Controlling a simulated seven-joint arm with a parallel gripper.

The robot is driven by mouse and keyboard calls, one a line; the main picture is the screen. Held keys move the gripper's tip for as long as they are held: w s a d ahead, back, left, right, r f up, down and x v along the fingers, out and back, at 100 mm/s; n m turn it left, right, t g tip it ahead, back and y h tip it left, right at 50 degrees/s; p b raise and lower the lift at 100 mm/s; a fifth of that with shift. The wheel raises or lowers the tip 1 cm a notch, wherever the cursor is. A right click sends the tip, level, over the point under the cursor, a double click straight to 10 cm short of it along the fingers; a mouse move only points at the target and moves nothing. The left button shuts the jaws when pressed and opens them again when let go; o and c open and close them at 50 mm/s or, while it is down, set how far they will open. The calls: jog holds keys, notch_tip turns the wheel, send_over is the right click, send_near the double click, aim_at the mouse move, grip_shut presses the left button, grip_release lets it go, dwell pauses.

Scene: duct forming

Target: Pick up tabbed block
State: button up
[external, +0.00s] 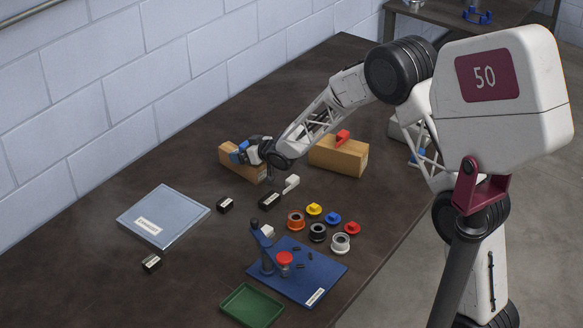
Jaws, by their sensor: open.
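I cannot tell for certain which piece is the tabbed block. A small white piece with a raised end (291,184) lies on the table just right of and below my gripper. Small dark blocks with white labels lie nearby, one (270,199) below my gripper and one (226,205) further left. My gripper (250,156) is open, low over the table at the right end of a tan box (236,165) with blue at its top. The fingertips are small and partly merge with the blue and the box, so contact cannot be told.
A blue board with a stand (315,272), a green tray (252,305) and several coloured round parts (296,221) are in front. A wall bounds the left.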

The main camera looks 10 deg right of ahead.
dwell(0.3)
jog(key=c, duration=0.6)
jog(key=shift+r, duration=0.1)
jog(key=shift+c, duration=0.2)
notch_tip(320, 180, up, 18)
dwell(0.4)
dwell(0.5)
